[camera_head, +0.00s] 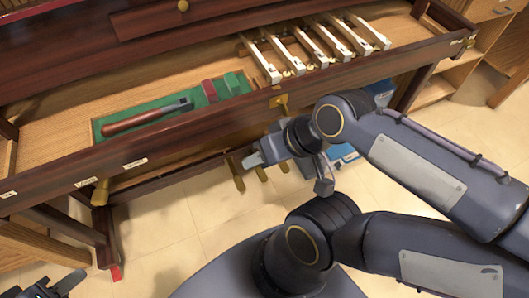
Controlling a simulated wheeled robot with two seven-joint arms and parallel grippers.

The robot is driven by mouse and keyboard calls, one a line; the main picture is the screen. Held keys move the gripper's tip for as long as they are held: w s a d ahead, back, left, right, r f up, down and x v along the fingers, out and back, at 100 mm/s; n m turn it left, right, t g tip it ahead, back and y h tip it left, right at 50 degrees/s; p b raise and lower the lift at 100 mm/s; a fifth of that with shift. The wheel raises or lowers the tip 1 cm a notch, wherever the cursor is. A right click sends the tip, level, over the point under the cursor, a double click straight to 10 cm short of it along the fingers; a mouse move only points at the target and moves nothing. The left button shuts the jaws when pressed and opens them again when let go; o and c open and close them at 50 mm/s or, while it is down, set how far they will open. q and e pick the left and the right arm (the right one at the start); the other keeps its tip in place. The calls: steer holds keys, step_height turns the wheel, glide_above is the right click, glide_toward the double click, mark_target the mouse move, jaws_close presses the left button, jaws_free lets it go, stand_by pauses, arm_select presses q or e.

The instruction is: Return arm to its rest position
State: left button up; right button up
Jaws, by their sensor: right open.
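My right arm (415,165) comes in from the right and reaches toward the front of the piano. My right gripper (262,154) is open, just in front of and below the piano's front rail (215,118), with nothing seen between its fingers. My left gripper (62,284) shows only in part at the bottom left corner, low and apart from the piano. The frame edge cuts it off, so its opening cannot be told.
The piano's open key bed (60,120) holds several white keys (315,45) and a green tray (175,118) with a wooden-handled tool (145,118). Blue boxes (340,155) stand below at the right. Tiled floor (190,232) is clear between my grippers.

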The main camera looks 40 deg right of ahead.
step_height(320, 180, up, 27)
steer(key=p, duration=2.7)
